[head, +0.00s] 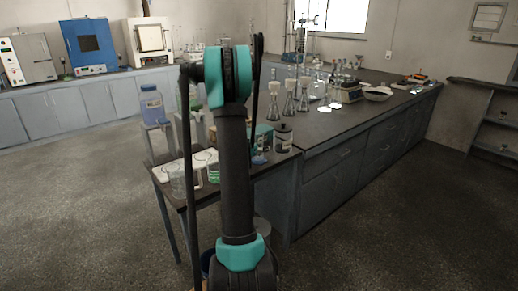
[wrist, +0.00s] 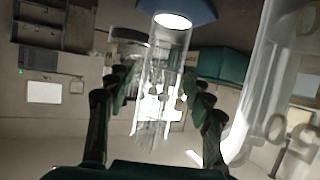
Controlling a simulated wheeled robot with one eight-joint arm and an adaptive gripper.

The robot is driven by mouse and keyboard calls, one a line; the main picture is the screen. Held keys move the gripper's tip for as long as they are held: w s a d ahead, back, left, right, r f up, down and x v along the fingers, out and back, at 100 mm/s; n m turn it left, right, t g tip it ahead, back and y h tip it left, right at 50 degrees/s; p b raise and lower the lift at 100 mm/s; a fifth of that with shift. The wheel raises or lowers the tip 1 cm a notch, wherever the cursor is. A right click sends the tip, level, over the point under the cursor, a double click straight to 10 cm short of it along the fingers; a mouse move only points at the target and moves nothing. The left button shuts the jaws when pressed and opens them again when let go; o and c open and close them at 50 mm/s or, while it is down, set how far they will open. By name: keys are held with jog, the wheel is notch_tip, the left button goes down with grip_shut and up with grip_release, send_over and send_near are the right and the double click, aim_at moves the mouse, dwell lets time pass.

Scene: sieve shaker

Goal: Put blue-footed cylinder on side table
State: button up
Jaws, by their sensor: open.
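In the wrist view, a clear glass cylinder (wrist: 166,65) with a blue foot (wrist: 190,10) stands between the two fingers of my gripper (wrist: 160,82). The gripper is open, and gaps show between the fingers and the glass. The wrist picture is upside down, so the foot is at the top. A small blue patch (head: 259,159) beside the arm may be the foot. The dark-topped side table (head: 280,164) stands against the end of the long bench.
Glass beakers (head: 178,184) stand on the side table's near left part. In the wrist view, a large marked vessel (wrist: 268,90) is close on the right. Flasks (head: 289,104) stand on the bench.

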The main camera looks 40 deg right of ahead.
jog(key=shift+r, duration=0.15)
jog(key=v, duration=1.1)
jog(key=s+a+f+n+y, duration=0.3)
jog(key=s+a, duration=0.5)
jog(key=a, duration=0.3)
jog(key=s+a+f+n+g+y, duration=0.1)
jog(key=s+a+f+n+y, duration=0.2)
jog(key=a, duration=0.9)
jog(key=s+a+f+n+y, duration=0.3)
jog(key=s+a+n+y, duration=0.3)
jog(key=s+a, duration=0.5)
jog(key=shift+s+a+f+n+g, duration=0.2)
jog(key=shift+s+f+n+g, duration=0.15)
jog(key=shift+s, duration=0.55)
